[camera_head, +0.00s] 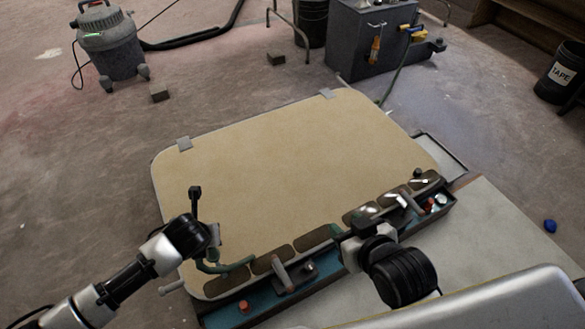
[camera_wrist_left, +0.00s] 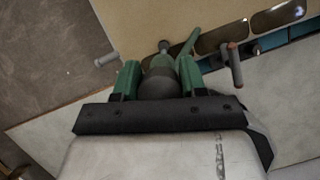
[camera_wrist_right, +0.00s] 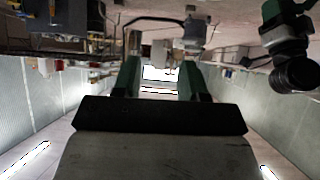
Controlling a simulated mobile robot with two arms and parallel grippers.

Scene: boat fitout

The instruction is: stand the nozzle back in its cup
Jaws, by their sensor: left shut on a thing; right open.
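My left gripper (camera_head: 207,264) is low over the front left corner of the tan panel (camera_head: 280,150). In the left wrist view its green fingers are shut on a dark, rounded piece with a narrow tip (camera_wrist_left: 158,82), which I take to be the nozzle. The fingers and arm hide most of it in the head view. My right gripper (camera_head: 337,233) is over the panel's front edge, right of centre. It is open, and the right wrist view shows nothing between its fingers (camera_wrist_right: 160,80). I cannot pick out the cup for certain.
A teal tray (camera_head: 222,318) with tools and small parts runs along the panel's front edge. Brown pads (camera_head: 312,238) line that edge. The panel's middle is clear.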

